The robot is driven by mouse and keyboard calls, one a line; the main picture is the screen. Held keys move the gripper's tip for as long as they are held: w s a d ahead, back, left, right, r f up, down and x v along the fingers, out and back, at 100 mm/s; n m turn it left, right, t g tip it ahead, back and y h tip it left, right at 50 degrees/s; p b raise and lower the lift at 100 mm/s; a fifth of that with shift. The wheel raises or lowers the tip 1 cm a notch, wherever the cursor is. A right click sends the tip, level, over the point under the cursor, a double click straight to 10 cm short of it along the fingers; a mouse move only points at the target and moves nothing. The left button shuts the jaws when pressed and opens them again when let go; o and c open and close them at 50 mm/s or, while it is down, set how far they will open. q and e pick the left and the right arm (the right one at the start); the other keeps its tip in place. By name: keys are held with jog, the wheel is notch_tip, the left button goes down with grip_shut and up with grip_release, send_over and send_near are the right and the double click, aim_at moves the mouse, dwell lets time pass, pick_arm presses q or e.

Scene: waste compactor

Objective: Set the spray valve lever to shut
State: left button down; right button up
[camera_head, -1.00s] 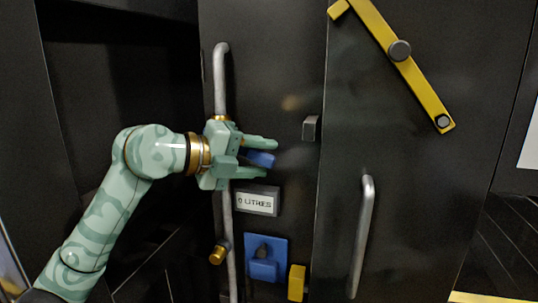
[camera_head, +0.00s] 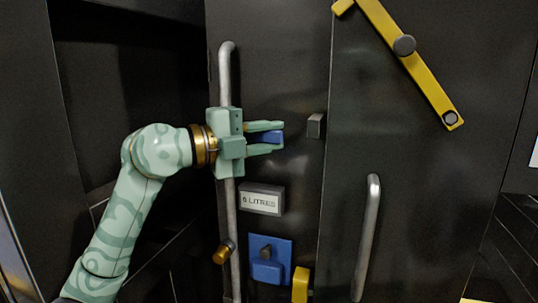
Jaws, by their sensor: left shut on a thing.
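My left gripper (camera_head: 267,138) reaches in from the left, across the vertical grey pipe (camera_head: 228,75). It is shut on a blue piece, the likely lever handle (camera_head: 271,137), in front of the dark panel. The fingers point right, one above and one below the blue piece, and hide part of it. The lever's pivot and any markings for shut are hidden or not readable. My right gripper is not in view.
Below the gripper is a small LITRES display (camera_head: 261,199). Lower are a brass knob (camera_head: 224,252), a blue block on a blue plate (camera_head: 284,246) and a yellow block (camera_head: 300,285). A grey door handle (camera_head: 367,235) and a yellow bar (camera_head: 425,78) are on the right.

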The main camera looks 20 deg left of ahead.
pick_arm(q)
jog(key=shift+r, duration=0.1)
jog(key=c, duration=1.2)
grip_release()
jog(key=shift+w, duration=0.15)
jog(key=b+v, duration=0.5)
jog(key=v, duration=1.1)
jog(key=shift+a, duration=0.1)
